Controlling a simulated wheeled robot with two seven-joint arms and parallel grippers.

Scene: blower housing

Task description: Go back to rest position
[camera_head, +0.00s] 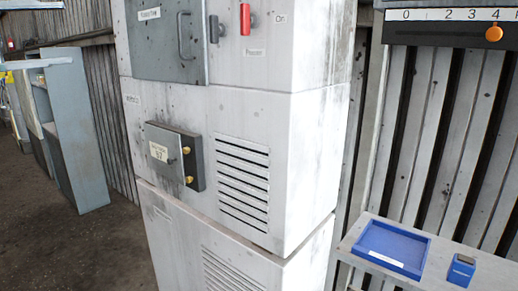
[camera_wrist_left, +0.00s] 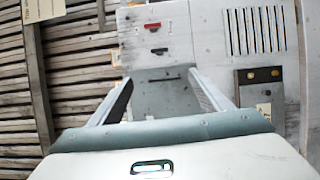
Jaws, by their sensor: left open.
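My left gripper (camera_wrist_left: 163,92) shows in the left wrist view. Its two fingers are spread wide apart with nothing held between them. Past the fingertips are the grey door (camera_wrist_left: 168,98) and the red handle (camera_wrist_left: 153,27) of the blower housing, seen turned over. I cannot tell whether the fingers touch the door. In the head view the tall white housing (camera_head: 290,140) stands in the middle, with its grey door (camera_head: 160,40) shut at the top left and its red handle (camera_head: 245,19) beside it. I make out neither gripper clearly in the head view.
A small grey box (camera_head: 172,158) with yellow knobs juts from the housing. At the lower right, a ledge (camera_head: 490,270) holds a blue tray (camera_head: 400,231) and a small blue box (camera_head: 461,270). A grey cabinet (camera_head: 75,130) stands at the left. The floor (camera_head: 80,250) before it is clear.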

